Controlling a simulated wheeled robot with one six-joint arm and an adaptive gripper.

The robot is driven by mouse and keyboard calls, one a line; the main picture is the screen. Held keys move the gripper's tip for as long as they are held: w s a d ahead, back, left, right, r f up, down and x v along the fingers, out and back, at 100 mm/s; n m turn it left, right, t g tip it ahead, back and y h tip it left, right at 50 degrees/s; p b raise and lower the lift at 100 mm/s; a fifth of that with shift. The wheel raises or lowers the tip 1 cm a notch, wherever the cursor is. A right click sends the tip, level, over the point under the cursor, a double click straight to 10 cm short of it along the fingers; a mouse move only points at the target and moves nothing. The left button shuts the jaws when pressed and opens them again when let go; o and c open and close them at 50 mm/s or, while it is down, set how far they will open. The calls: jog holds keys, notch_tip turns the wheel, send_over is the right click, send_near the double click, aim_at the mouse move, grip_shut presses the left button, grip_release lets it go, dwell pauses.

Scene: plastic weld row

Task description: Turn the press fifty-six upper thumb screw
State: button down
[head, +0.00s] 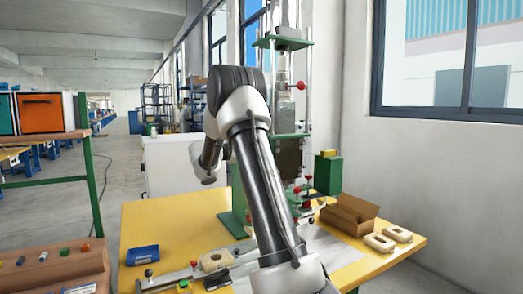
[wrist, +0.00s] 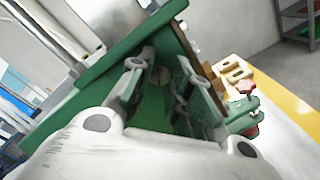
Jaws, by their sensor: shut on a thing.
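The green press (head: 240,205) stands on the yellow table, partly hidden behind my arm in the head view. Its green body also fills the middle of the wrist view (wrist: 120,50). My gripper (wrist: 163,68) is up against this green body, its two fingers reaching in from either side. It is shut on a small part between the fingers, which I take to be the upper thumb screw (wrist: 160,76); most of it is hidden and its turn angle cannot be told. In the head view my gripper is not clearly seen.
Red knobs on green mounts (wrist: 246,88) sit close to the right of my gripper. A cardboard box (head: 350,213), pale parts (head: 388,238) and a blue box (head: 142,254) are on the yellow table (head: 165,219). A wall and window stand at right.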

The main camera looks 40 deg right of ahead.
jog(key=shift+f+m, duration=0.1)
jog(key=shift+m, duration=3.9)
jog(key=c, duration=1.5)
grip_release()
jog(key=shift+c, duration=0.2)
jog(key=v, duration=1.2)
